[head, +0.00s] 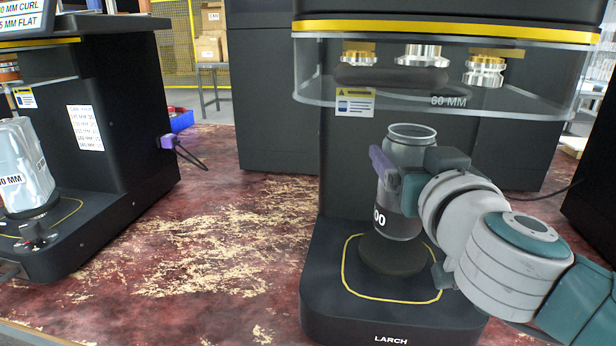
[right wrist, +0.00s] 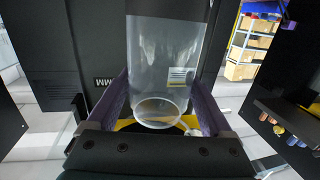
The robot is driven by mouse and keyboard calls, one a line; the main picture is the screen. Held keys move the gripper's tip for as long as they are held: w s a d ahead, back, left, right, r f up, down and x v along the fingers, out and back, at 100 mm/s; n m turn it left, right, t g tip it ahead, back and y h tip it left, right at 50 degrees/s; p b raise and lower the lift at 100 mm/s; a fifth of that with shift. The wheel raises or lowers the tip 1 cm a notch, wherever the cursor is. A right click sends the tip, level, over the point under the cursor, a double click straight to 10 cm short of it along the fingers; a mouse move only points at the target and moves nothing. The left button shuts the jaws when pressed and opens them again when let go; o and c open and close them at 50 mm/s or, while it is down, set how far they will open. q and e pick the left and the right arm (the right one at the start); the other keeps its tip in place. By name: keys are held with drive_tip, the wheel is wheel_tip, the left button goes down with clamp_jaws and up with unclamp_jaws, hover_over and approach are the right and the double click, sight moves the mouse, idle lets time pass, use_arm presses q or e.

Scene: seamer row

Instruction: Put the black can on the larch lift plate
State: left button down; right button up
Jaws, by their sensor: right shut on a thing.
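The black can (head: 402,185) is a see-through grey cylinder with an open rim at the top and a black band with white digits low down. My right gripper (head: 396,172) is shut on its upper part and holds it upright over the larch lift plate (head: 393,257), a dark round plate inside a yellow outline. The can's bottom is at or just above the plate; I cannot tell if they touch. In the right wrist view the can (right wrist: 165,65) stands between the two purple fingers (right wrist: 160,112). My left gripper is not in view.
Above the can hangs a clear guard (head: 450,100) marked 60 MM, with metal heads (head: 422,56) over it. Another black machine (head: 120,120) with a silvery wrapped item (head: 22,165) stands at the left. The worn red tabletop (head: 220,240) between the machines is clear.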

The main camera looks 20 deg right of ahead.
wheel_tip(320, 180, down, 4)
drive_tip(key=b, duration=0.2)
drive_tip(key=shift+r+b, duration=0.15)
drive_tip(key=shift+b, duration=0.15)
drive_tip(key=shift+r, duration=0.15)
drive_tip(key=o, duration=1.2)
drive_tip(key=shift+o, duration=0.2)
drive_tip(key=shift+s+a+p, duration=0.15)
drive_tip(key=shift+s+p, duration=0.15)
drive_tip(key=shift+p, duration=0.05)
drive_tip(key=f+p+v, duration=0.1)
drive_tip(key=p+v, duration=0.1)
drive_tip(key=v, duration=0.9)
drive_tip(key=s+a+r+n+g+y, duration=0.1)
drive_tip(key=a+r+n+y, duration=0.3)
drive_tip(key=a+y, duration=0.45)
drive_tip(key=s+a+r+n+y, duration=0.1)
drive_tip(key=s+a+n+y, duration=0.1)
drive_tip(key=a+n+y, duration=0.6)
drive_tip(key=s+a+f+m+g+h, duration=0.1)
drive_tip(key=s+f+g+h, duration=0.25)
drive_tip(key=f+g, duration=0.3)
drive_tip(key=s+d+f+m+g+h, duration=0.5)
drive_tip(key=s+d, duration=0.4)
drive_tip(key=d, duration=0.2)
wheel_tip(320, 180, down, 2)
drive_tip(key=shift+s+d+f+h, duration=0.1)
drive_tip(key=shift+s+d+h, duration=0.25)
drive_tip(key=shift+h, duration=0.55)
